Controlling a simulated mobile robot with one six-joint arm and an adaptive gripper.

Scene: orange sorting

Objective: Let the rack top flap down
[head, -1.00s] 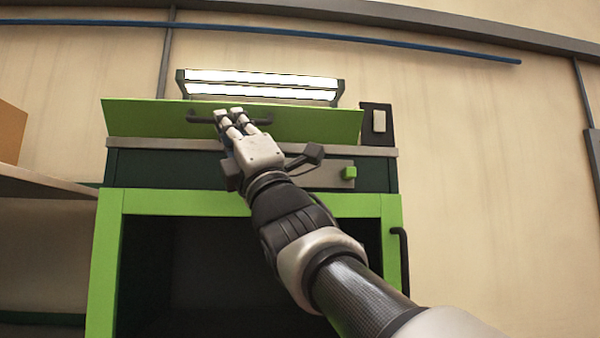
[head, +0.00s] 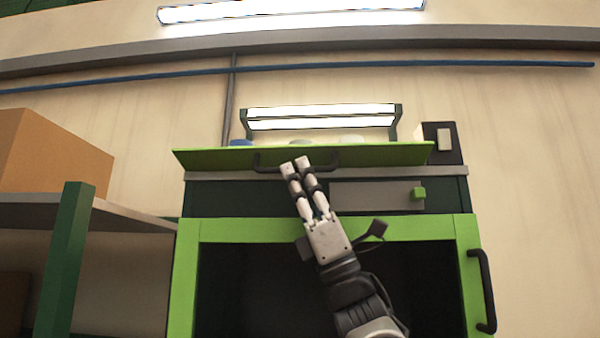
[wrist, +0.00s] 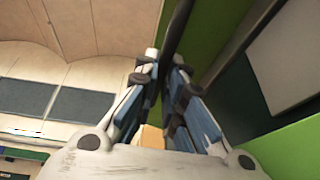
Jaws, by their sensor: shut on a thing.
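The rack top flap (head: 390,154) is a long green panel at the top of the green-framed rack (head: 375,228) in the head view. It is tilted, and its front face shows as a narrow band. A dark bar handle (head: 262,163) is fixed across the flap. My gripper (head: 296,166) reaches up from below and is shut on this handle, near its middle. In the wrist view my gripper (wrist: 165,75) has its fingers on either side of the dark handle (wrist: 180,25), with the green flap (wrist: 222,35) beside it.
A lamp (head: 322,115) stands above the flap. A small green knob (head: 419,193) sits on a grey panel below it. A dark handle (head: 482,290) is on the rack's right side. At the left a shelf (head: 110,215) holds a cardboard box (head: 55,152).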

